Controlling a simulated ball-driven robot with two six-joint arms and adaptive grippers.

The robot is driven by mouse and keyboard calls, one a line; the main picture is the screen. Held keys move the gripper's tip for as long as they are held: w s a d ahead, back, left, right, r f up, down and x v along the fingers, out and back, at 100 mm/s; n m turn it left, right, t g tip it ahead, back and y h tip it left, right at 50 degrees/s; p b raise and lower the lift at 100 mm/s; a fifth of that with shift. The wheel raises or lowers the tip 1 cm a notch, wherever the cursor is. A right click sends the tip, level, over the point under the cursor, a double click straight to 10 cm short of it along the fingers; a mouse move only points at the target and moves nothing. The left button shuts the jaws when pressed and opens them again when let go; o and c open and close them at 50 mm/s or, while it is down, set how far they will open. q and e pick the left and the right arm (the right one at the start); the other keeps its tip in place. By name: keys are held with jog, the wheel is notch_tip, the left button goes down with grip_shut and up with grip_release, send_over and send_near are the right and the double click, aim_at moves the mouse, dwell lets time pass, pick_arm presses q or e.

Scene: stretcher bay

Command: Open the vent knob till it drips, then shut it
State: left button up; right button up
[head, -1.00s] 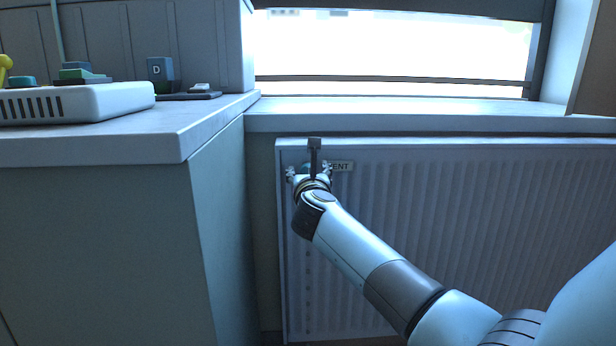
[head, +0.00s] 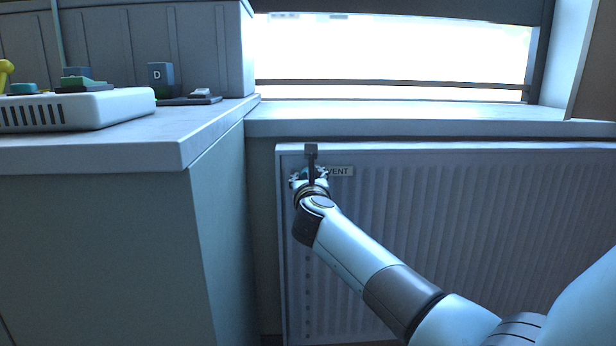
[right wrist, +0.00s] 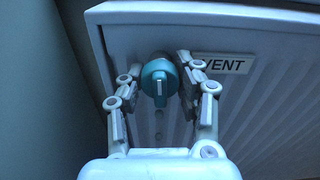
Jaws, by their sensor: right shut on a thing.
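In the head view my right gripper (head: 310,178) covers most of the knob. The bar on the knob stands close to upright in the right wrist view. No drip shows. My left gripper is not in view.
The window sill (head: 430,120) juts out above the radiator. The radiator's front to the right is otherwise clear.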

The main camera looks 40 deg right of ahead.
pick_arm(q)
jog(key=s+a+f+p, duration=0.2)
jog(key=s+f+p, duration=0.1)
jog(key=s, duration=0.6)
pick_arm(e)
jog(key=n, duration=0.3)
jog(key=shift+r+n, duration=0.2)
jog(key=shift+n, duration=0.2)
jog(key=shift+n+p, duration=0.5)
jog(key=shift+p, duration=0.05)
jog(key=n+p, duration=0.3)
jog(key=n, duration=0.1)
jog(key=n+p, duration=0.2)
jog(key=n, duration=0.2)
jog(key=shift+f+n+p, duration=0.1)
jog(key=shift+n+p, duration=0.6)
jog(key=shift+n, duration=0.8)
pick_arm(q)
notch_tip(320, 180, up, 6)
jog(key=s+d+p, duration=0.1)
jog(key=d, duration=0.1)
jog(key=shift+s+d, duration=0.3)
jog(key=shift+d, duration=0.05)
pick_arm(e)
jog(key=shift+f+n, duration=0.1)
jog(key=shift+n, duration=0.7)
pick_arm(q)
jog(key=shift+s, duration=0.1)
